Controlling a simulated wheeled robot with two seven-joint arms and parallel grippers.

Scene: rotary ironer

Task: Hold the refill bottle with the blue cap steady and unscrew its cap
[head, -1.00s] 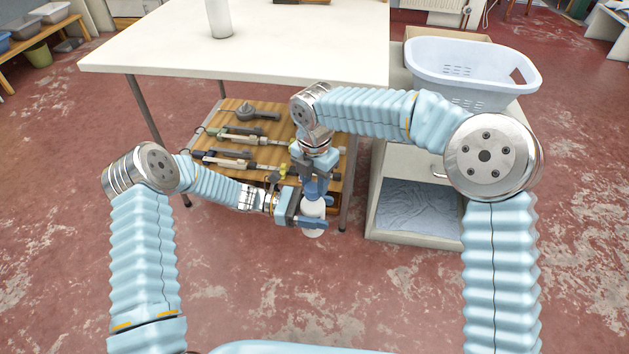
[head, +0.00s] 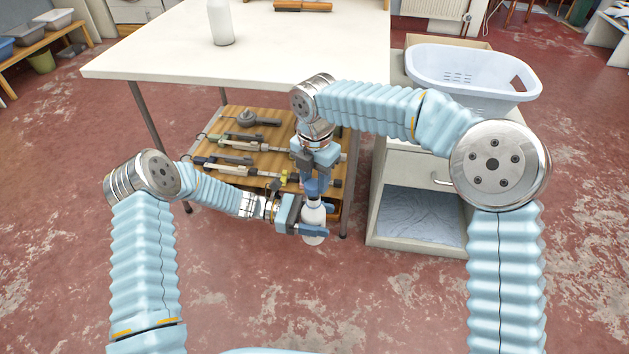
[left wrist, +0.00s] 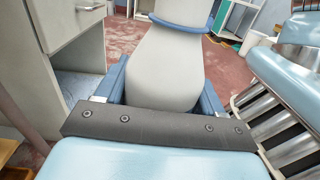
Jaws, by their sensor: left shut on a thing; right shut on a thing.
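The refill bottle (head: 313,216) is white and upright in front of the tool shelf, held clear of the floor. My left gripper (head: 311,226) is shut around its body. The left wrist view shows the pale bottle body (left wrist: 160,70) between the two blue fingers, with a blue band above it. The blue cap (head: 312,188) is at the top of the bottle. My right gripper (head: 316,184) points down from above and is shut on the cap. Its fingers partly hide the cap, and I cannot tell how loose the cap is.
A white table (head: 300,48) stands behind, with another white bottle (head: 221,24) on it. A wooden shelf (head: 225,126) below holds several tools. To the right, a cabinet (head: 405,165) carries a pale laundry basket (head: 470,75). The red floor in front is open.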

